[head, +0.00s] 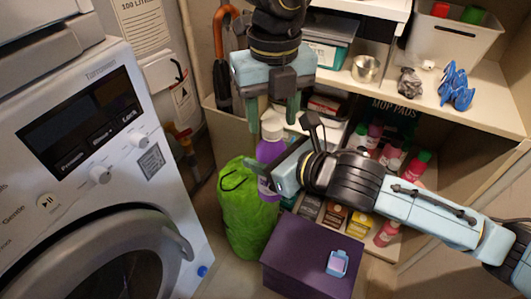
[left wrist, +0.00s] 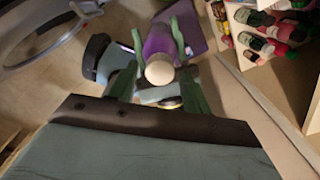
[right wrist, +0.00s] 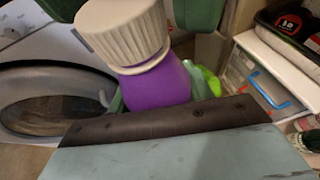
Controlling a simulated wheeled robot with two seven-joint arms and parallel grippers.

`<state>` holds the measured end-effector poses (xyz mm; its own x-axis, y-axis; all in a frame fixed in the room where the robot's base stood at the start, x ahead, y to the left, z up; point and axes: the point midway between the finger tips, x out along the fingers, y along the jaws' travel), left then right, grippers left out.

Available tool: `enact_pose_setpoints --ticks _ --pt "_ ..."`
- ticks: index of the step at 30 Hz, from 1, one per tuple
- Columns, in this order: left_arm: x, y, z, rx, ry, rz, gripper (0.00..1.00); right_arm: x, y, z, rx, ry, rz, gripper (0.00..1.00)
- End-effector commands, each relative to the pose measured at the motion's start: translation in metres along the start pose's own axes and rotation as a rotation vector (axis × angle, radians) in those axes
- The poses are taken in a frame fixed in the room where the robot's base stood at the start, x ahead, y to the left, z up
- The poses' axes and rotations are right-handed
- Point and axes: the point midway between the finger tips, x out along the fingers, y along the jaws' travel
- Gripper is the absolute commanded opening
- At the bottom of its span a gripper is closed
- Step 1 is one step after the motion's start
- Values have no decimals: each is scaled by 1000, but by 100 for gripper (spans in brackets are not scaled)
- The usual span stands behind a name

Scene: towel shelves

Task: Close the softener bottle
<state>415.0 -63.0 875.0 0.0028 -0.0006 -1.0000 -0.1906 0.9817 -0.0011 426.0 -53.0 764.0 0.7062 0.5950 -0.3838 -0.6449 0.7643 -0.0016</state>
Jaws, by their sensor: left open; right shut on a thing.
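The purple softener bottle (head: 269,152) stands upright with its white cap (head: 272,128) on top. In the right wrist view the purple body (right wrist: 155,90) and ribbed cap (right wrist: 122,30) are close; I cannot tell how tightly the cap sits. My right gripper (head: 268,178) is shut on the bottle's body from the right, its fingertips partly hidden. My left gripper (head: 272,113) points down from above, open, with its green fingers on either side of the cap. In the left wrist view the cap (left wrist: 159,70) lies between these fingers, apparently without being gripped.
A washing machine (head: 95,150) stands at left. A green bag (head: 245,215) and a purple box (head: 305,258) with a small blue-pink item (head: 338,263) are below. The shelf unit (head: 490,115) at right holds several bottles, a metal cup (head: 366,68) and a white bin (head: 450,38).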

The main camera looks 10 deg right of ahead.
Motion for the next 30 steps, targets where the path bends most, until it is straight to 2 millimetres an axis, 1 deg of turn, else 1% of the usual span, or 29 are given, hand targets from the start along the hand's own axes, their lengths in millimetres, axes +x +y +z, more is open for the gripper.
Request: enact_pose_setpoints --ticks 1,4,12,14,21,23,26,29,30 --pt "4 0 0 1 1 1 49 0 0 1 0 -2 0 0" --pt "8 0 0 1 0 0 49 0 0 1 0 -2 0 0" --pt "9 0 0 0 0 0 49 0 0 1 0 -2 0 0" --pt "9 0 0 0 0 0 42 0 0 1 0 -2 0 0" --pt "9 0 0 0 0 -1 11 0 0 1 0 -2 0 0" --pt "9 0 0 0 0 -1 3 0 0 1 0 -2 0 0" --pt "9 0 0 13 1 -1 3 0 0 1 0 -2 0 0" --pt "9 0 0 114 4 -2 3 0 0 1 0 -2 0 0" --pt "9 0 -1 182 5 -3 3 0 0 1 0 -2 0 0"
